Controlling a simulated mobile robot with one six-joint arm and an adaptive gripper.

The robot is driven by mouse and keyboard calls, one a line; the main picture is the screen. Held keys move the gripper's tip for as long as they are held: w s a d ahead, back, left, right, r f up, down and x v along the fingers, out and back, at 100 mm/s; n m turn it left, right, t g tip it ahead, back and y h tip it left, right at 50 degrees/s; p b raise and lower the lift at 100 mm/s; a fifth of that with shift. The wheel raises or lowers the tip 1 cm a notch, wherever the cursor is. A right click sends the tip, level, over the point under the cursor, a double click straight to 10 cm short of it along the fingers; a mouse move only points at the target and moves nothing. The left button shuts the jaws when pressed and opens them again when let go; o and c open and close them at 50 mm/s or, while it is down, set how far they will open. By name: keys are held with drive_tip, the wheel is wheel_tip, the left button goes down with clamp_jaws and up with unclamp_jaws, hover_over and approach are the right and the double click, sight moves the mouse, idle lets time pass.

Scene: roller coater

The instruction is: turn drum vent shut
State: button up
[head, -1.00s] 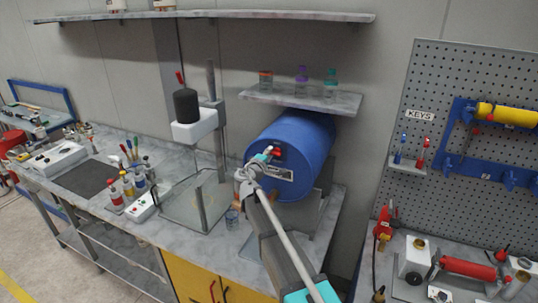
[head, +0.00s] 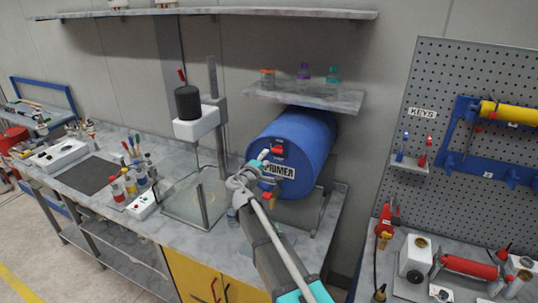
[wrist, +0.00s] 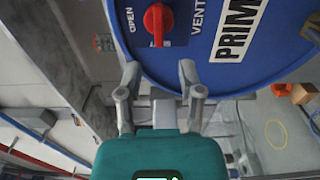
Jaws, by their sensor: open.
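The drum (head: 312,138) is blue and lies on its side with its PRIMER end towards me. Its vent is a red knob (head: 277,149) near the top of that end. In the wrist view the red vent knob (wrist: 158,20) sits on a blue plate marked OPEN and VENT, with its narrow grip pointing down the picture. My gripper (wrist: 160,80) is open and empty, its two fingers apart just below the knob in that view. In the head view my gripper (head: 256,164) is in front of the drum end, left of the PRIMER label. Contact with the knob is not visible.
A shelf (head: 300,97) with small bottles hangs above the drum. A stand with a black cylinder (head: 188,103) is to the left. A pegboard (head: 470,100) stands at right.

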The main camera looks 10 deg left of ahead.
drive_tip(key=v, duration=0.6)
drive_tip(key=shift+s, duration=0.2)
drive_tip(key=s+d+f+m+g+h+b, duration=0.1)
drive_tip(key=s+d+f+m+g+b, duration=0.25)
drive_tip(key=d+f, duration=0.65)
drive_tip(key=d+f+m+g+h+b, duration=0.2)
drive_tip(key=d+f+m+g, duration=0.35)
drive_tip(key=d, duration=0.85)
drive_tip(key=s+d+f+m+g+y+b, duration=0.6)
drive_tip(key=s+d+f, duration=0.6)
drive_tip(key=s+f, duration=0.3)
drive_tip(key=shift+s+g+y+b, duration=0.35)
drive_tip(key=shift+s+g+y, duration=0.45)
drive_tip(key=shift+g, duration=0.4)
